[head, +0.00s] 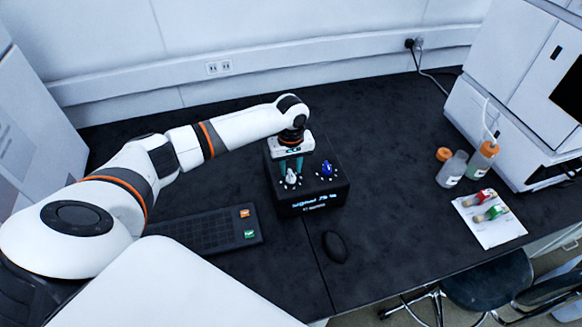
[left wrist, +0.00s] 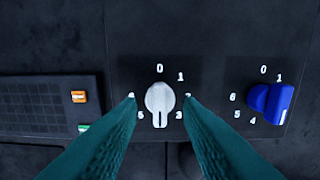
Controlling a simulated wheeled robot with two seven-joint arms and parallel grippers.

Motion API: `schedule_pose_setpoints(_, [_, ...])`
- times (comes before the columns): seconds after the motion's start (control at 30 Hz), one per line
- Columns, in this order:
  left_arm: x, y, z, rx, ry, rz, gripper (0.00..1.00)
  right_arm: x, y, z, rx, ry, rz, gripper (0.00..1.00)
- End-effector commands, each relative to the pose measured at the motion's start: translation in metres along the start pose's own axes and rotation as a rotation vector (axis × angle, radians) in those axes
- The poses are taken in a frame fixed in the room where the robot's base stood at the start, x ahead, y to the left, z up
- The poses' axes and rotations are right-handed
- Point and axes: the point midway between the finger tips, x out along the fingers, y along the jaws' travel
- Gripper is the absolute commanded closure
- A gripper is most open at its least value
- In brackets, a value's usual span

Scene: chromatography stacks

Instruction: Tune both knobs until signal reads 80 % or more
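A black box (head: 310,202) stands on the dark bench; its lit front display reads "signal" and a number that looks like 75 %, though it is blurred. A white knob (head: 292,178) is on its top at left, a blue knob (head: 327,169) at right. In the left wrist view the white knob (left wrist: 160,98) has its pointer toward the bottom of its dial; the blue knob (left wrist: 270,100) sits to the right. My left gripper (head: 291,172) points down over the white knob. Its teal fingers (left wrist: 160,100) are open on either side, with small gaps. My right gripper is out of view.
A dark keypad (head: 205,232) with orange and green keys lies left of the box, a black mouse (head: 335,247) in front. Bottles (head: 452,169) and a white sheet (head: 490,220) with red and green-capped vials are at right, near a white instrument (head: 510,85).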

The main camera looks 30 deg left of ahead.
Motion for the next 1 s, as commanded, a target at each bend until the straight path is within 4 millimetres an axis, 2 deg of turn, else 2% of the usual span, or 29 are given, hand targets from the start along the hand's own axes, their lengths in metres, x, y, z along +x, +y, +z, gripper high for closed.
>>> schedule_pose_setpoints(0.17, [0.0126, 0.0, -0.0004, 0.001, 0.0, 0.0, 0.67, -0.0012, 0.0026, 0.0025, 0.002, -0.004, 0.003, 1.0])
schedule_pose_setpoints(0.43, [0.0144, 0.0, -0.0003, 0.001, 0.0, 0.0, 0.67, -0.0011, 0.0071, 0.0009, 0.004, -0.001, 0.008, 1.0])
schedule_pose_setpoints(0.47, [0.0144, 0.0, -0.0003, 0.001, 0.0, 0.0, 0.69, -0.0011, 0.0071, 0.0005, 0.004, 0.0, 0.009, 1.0])
schedule_pose_setpoints(0.6, [0.0142, 0.0, -0.0003, 0.001, 0.0, 0.0, 0.92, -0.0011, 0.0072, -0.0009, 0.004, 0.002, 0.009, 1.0])
schedule_pose_setpoints(0.67, [0.0141, 0.0, -0.0002, 0.001, 0.0, 0.0, 1.0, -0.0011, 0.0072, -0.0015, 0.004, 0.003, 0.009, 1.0])
schedule_pose_setpoints(1.0, [0.0115, 0.0002, -0.0006, -0.031, 0.001, 0.0, 1.0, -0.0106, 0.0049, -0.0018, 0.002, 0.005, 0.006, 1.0])
